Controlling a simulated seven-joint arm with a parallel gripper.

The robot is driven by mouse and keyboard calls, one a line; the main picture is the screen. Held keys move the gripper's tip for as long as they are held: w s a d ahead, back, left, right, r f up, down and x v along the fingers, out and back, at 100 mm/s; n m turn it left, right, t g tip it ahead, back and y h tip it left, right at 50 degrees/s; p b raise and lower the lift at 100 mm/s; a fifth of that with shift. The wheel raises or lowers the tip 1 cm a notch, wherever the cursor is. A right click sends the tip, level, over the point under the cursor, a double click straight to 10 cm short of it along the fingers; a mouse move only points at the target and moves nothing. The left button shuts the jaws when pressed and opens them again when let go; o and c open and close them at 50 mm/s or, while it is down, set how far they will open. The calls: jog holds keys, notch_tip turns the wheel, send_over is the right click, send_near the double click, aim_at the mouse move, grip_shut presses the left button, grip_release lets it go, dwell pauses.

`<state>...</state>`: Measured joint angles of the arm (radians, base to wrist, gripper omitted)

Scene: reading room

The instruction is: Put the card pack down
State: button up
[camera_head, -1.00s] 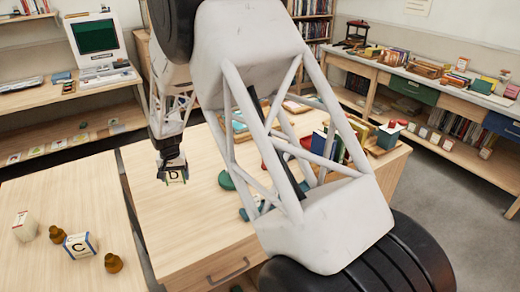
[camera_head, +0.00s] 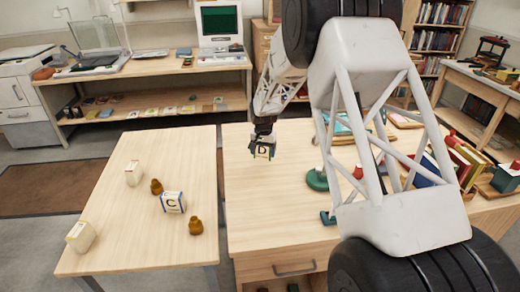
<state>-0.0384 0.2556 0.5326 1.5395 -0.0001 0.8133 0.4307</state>
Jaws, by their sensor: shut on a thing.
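My gripper (camera_head: 263,139) is shut on a small block-like pack marked D (camera_head: 264,150), white with dark green edges. It holds the pack at the left part of the right-hand wooden table (camera_head: 250,215); I cannot tell whether the pack touches the tabletop. A similar white pack with blue edges marked C (camera_head: 172,202) stands on the left table (camera_head: 120,232). Which of these is called the card pack is not clear from the picture. My own arm hides part of the right-hand table.
Beside pack C are two brown knobbed pieces (camera_head: 157,187) (camera_head: 196,226) and two cream boxes (camera_head: 133,173) (camera_head: 80,237). A narrow gap separates the tables. A green round base (camera_head: 317,180) and upright books (camera_head: 466,165) stand on the right-hand table. The left table's far end is clear.

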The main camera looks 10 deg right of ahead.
jog(key=shift+w+a+f, duration=0.1)
jog(key=shift+w+f, duration=0.1)
jog(key=shift+w, duration=1.75)
jog(key=shift+w+f, duration=0.15)
jog(key=shift+w, duration=1.75)
jog(key=shift+f, duration=1.75)
jog(key=shift+f, duration=0.1)
jog(key=o, duration=0.8)
jog(key=shift+o, duration=0.2)
notch_tip(320, 180, up, 12)
